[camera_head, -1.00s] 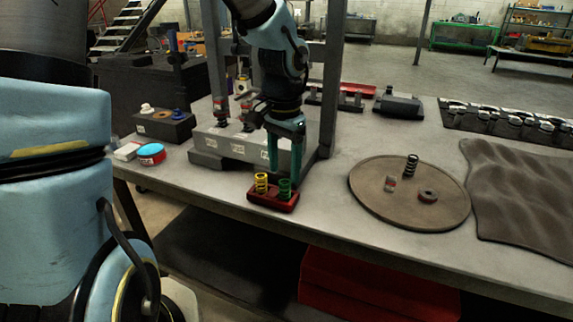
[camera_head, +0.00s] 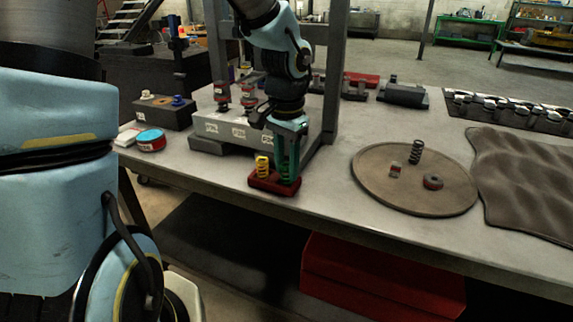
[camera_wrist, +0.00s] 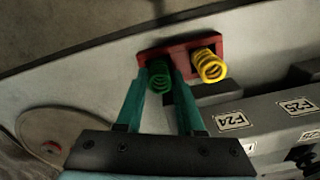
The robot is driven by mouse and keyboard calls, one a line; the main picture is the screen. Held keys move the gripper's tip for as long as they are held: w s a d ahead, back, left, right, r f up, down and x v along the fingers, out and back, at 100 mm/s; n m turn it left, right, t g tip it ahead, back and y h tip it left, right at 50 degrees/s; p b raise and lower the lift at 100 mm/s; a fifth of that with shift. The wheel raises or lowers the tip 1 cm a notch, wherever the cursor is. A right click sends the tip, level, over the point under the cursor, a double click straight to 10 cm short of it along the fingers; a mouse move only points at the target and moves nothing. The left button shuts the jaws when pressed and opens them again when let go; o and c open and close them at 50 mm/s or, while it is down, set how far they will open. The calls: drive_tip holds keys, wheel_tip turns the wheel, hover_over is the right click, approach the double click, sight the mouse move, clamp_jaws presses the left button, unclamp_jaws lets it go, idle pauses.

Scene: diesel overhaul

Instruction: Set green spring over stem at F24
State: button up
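The green spring (camera_wrist: 159,76) stands upright in the right place of a small red tray (camera_head: 262,185), beside a yellow spring (camera_head: 262,166). My gripper (camera_head: 286,177) points down at the green spring, with its teal fingers on either side of it. In the wrist view my gripper (camera_wrist: 158,76) has its fingertips close around the green spring, with the spring between them. I cannot tell whether the fingers touch it. The F24 label (camera_wrist: 231,121) is on the grey block (camera_head: 238,131) behind; the F24 stem is hidden by my arm in the head view.
The yellow spring (camera_wrist: 211,66) is close beside my fingers. A round brown mat (camera_head: 375,190) to the right holds a dark spring (camera_head: 416,151), a small cylinder and a ring. A post (camera_head: 331,80) stands behind my arm. Bare table lies between tray and mat.

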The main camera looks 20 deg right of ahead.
sight(287, 165)
clamp_jaws()
drive_tip(key=shift+r, duration=0.15)
wheel_tip(287, 165, up, 10)
drive_tip(key=p, duration=0.9)
drive_tip(key=shift+p, duration=0.35)
idle(0.8)
drive_tip(key=shift+r, duration=0.1)
